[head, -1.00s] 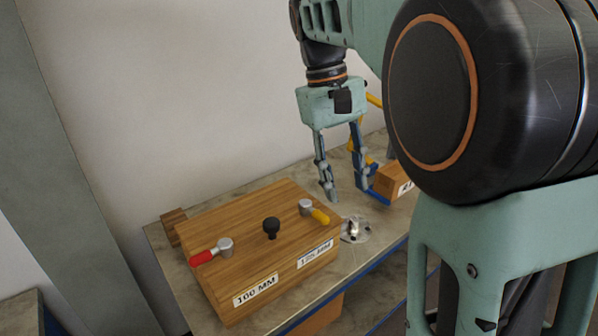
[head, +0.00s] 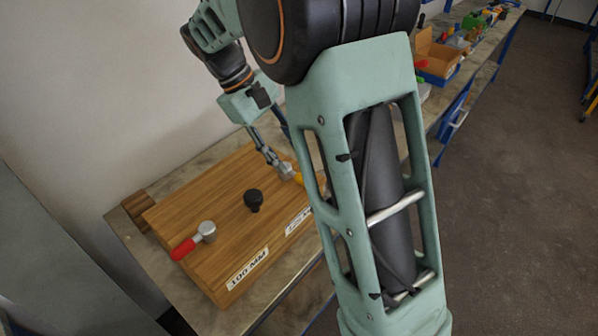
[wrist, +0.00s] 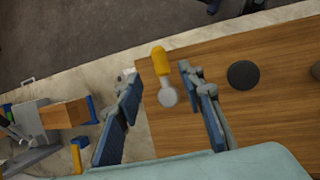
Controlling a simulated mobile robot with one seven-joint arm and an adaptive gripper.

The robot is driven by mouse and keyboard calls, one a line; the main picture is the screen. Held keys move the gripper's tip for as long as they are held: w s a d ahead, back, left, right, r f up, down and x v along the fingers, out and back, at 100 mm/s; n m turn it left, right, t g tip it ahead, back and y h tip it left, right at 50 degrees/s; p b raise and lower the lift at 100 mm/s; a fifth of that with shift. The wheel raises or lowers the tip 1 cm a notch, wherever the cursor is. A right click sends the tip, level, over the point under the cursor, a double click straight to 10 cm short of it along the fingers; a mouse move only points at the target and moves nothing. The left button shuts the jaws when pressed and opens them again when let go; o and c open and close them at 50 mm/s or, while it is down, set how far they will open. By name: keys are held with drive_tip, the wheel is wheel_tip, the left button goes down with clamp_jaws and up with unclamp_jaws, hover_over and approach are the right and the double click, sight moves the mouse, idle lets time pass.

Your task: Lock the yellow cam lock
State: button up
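The yellow cam lock has a round metal body (wrist: 167,96) and a yellow handle (wrist: 160,60). It sits on the wooden box near the edge, and its handle points toward that edge. In the head view the yellow handle (head: 298,179) is partly hidden by my arm. My gripper (wrist: 158,78) is open, with its two blue-padded fingers on either side of the cam lock in the wrist view. No clear contact shows. In the head view one finger (head: 266,152) reaches down close to the lock's metal body. The other finger is mostly hidden behind my arm.
A red-handled cam lock (head: 196,238) and a black knob (head: 253,200) are on the same wooden box (head: 215,262). The box stands on a stone-topped bench (head: 150,258).

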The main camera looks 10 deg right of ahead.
sight(301, 177)
drive_tip(key=x, duration=0.7)
drive_tip(key=shift+d+f, duration=0.1)
clamp_jaws()
